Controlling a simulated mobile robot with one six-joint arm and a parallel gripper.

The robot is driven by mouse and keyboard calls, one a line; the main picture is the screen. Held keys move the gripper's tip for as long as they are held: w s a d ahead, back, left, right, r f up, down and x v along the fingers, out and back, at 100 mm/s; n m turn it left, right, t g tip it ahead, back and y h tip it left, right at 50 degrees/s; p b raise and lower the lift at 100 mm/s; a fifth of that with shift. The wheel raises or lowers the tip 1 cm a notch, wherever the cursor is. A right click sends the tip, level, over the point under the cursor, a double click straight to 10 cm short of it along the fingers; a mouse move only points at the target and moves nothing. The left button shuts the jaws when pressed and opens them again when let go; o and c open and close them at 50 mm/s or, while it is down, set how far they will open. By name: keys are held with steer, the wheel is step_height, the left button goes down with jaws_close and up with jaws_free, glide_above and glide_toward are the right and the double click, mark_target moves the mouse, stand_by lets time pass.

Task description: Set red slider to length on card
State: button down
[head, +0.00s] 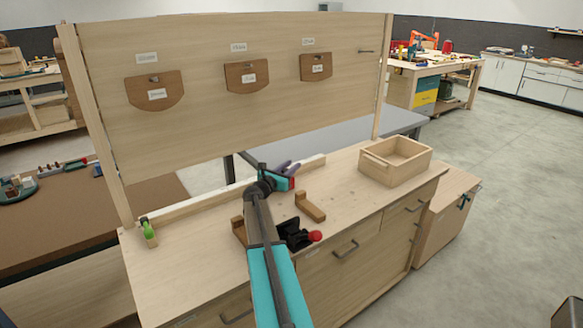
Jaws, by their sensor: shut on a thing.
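A long pale rail (210,198) runs along the back of the wooden bench top. My gripper (291,178) is at the rail's right part, small in the view and partly hidden by my arm. It is shut on a small red piece (292,184), which looks like the red slider; only a sliver of it shows. Its exact position along the rail and any scale marks cannot be read. Brown pocket-like holders with white cards hang on the upright board: left (170,87), middle (236,82) and right (309,72). The card writing is too small to read.
A green piece (149,230) sits at the rail's left end. An L-shaped wooden block (310,206) and a black fixture with a red knob (315,236) lie near my arm. An open wooden box (410,172) stands at the right. The bench top's left part is clear.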

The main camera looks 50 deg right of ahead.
steer(key=shift+d, duration=0.1)
steer(key=c, duration=1.5)
jaws_free()
steer(key=shift+o, duration=0.5)
steer(key=shift+d, duration=0.1)
steer(key=shift+s, duration=0.1)
steer(key=s+a+r+b, duration=0.3)
steer(key=s+a+r, duration=0.2)
steer(key=s+a, duration=0.5)
steer(key=shift+s+a+b, duration=0.25)
steer(key=shift+a+b, duration=0.05)
steer(key=shift+a, duration=0.7)
